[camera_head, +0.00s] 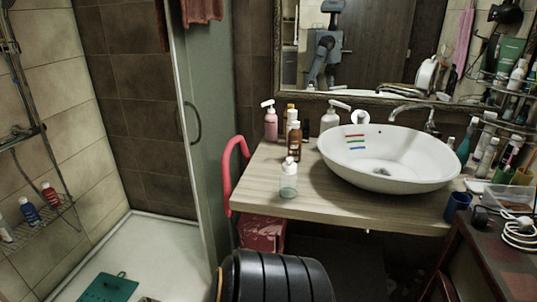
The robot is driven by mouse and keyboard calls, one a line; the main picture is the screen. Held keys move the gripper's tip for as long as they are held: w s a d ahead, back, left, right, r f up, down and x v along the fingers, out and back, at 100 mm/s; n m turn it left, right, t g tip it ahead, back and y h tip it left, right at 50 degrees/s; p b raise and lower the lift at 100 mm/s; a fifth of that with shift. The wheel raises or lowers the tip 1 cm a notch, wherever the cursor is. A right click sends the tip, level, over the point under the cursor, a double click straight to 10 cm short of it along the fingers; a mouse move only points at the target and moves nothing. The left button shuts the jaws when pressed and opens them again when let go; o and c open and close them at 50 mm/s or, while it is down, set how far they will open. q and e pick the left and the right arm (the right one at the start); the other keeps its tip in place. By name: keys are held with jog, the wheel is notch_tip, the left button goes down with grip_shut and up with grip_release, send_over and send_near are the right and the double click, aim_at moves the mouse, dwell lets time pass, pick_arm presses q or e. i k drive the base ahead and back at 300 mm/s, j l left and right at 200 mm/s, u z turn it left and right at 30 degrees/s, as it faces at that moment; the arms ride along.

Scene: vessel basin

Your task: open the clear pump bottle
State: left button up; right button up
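The clear pump bottle (288,186) stands upright near the front left edge of the wooden counter (330,197). It has a see-through, pale green body and a white top, which is on the bottle. Neither gripper shows in the head view. Nothing is touching the bottle.
A white basin (387,160) with coloured stripes stands right of the bottle. Behind the bottle are a brown bottle (295,143), a pink pump bottle (270,124) and a white pump bottle (329,119). A black ribbed object (275,277) is below the counter. A blue cup (457,206) stands at right.

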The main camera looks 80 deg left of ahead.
aim_at(288, 183)
jog(key=u, duration=2.55)
jog(key=i+l+u, duration=0.3)
jog(key=i+l, duration=0.15)
